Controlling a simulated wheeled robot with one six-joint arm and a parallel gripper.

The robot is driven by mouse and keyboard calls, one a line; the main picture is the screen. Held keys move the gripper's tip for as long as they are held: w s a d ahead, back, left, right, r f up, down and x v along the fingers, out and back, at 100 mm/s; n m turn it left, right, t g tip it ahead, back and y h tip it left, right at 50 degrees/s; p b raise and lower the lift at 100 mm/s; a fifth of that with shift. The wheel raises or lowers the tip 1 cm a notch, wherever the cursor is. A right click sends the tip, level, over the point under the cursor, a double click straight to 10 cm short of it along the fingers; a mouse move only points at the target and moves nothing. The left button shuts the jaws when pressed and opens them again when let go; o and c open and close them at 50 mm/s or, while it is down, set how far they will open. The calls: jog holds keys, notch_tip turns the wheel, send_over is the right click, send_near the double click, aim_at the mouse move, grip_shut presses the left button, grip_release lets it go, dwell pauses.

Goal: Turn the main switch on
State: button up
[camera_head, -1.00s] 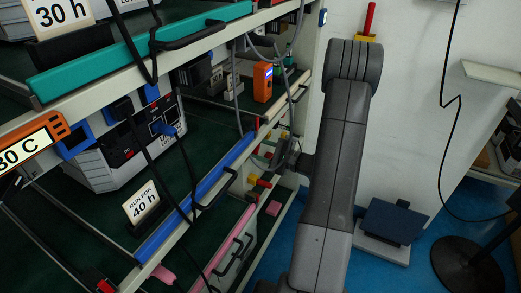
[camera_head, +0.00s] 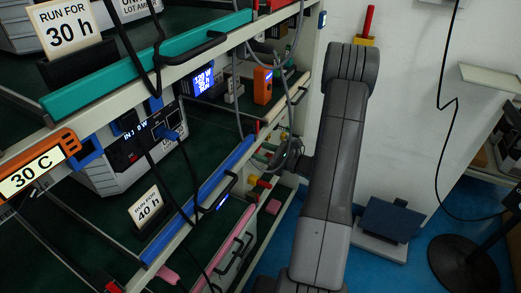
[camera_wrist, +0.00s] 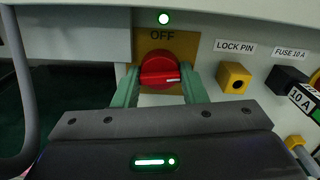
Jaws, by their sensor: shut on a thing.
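The main switch is a red rotary knob (camera_wrist: 160,71) on a brown plate (camera_wrist: 186,44) marked OFF, in the wrist view. Its white pointer mark is turned to the right, away from the OFF label above. My gripper (camera_wrist: 161,87) is shut on the knob, with one green finger on each side. In the head view the gripper and the knob are hidden or too small to make out by my arm.
Right of the knob are a yellow lock pin block (camera_wrist: 235,78) and a black 10 A fuse holder (camera_wrist: 287,80). A grey cable (camera_wrist: 20,90) hangs at the left. In the head view, the rack holds a device with a lit display (camera_head: 131,136) and a blue screen (camera_head: 203,79).

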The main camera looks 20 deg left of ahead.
dwell(0.4)
jog(key=o, duration=1)
jog(key=s+d, duration=0.2)
jog(key=d, duration=1.1)
jog(key=shift+d, duration=0.35)
jog(key=shift+a, duration=0.1)
jog(key=w+a, duration=0.2)
jog(key=a, duration=1.1)
jog(key=shift+a, duration=0.25)
jog(key=shift+d, duration=0.1)
